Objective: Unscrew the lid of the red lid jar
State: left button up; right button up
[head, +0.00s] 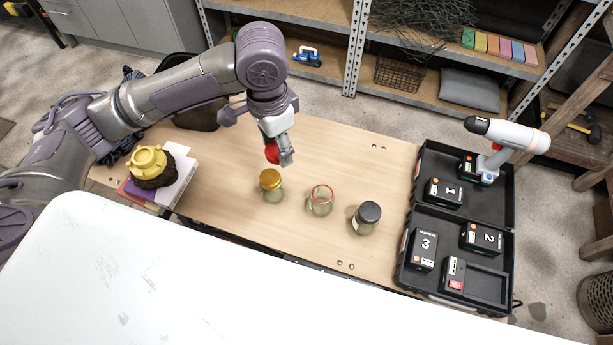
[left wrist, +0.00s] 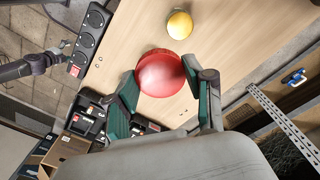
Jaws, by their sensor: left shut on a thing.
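My left gripper (head: 281,154) is shut on the round red lid (head: 271,152) and holds it above the table, behind the jars. In the left wrist view the red lid (left wrist: 161,75) sits between the two fingers. The red lid jar (head: 321,203) stands upright on the table, a clear glass jar with a red ring at its open mouth; the lid is apart from it. In the left wrist view a grey arm, seemingly my right one, ends in a small gripper (left wrist: 62,48) at the left; its jaws are too small to read.
A jar with a yellow lid (head: 271,186) stands left of the open jar, and one with a black lid (head: 367,217) stands right. A black case (head: 408,260) with batteries and a drill (head: 507,136) are at the right. The table (head: 345,150) is clear behind the jars.

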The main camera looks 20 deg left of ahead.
aim_at(301, 185)
pick_arm(q)
jog(key=w+f+m+b, duration=0.2)
jog(key=f+m, duration=0.3)
jog(key=f, duration=0.3)
jog(key=w+d+f+m+b, duration=0.1)
jog(key=w+f+m+b, duration=0.1)
jog(key=f+m, duration=0.4)
jog(key=w+d+f+m+b, duration=0.1)
jog(key=w+f+m+b, duration=0.1)
jog(key=f+m, duration=0.4)
jog(key=shift+w+d+f, duration=0.1)
jog(key=shift+w+f, duration=0.1)
jog(key=shift+f, duration=0.8)
jog(key=shift+w+d+f, duration=0.1)
jog(key=shift+w+f, duration=0.1)
jog(key=shift+f, duration=0.8)
jog(key=o, duration=1)
jog(key=shift+f, duration=0.1)
notch_tip(301, 185, up, 12)
jog(key=shift+r+p, duration=0.15)
jog(key=shift+p, duration=0.15)
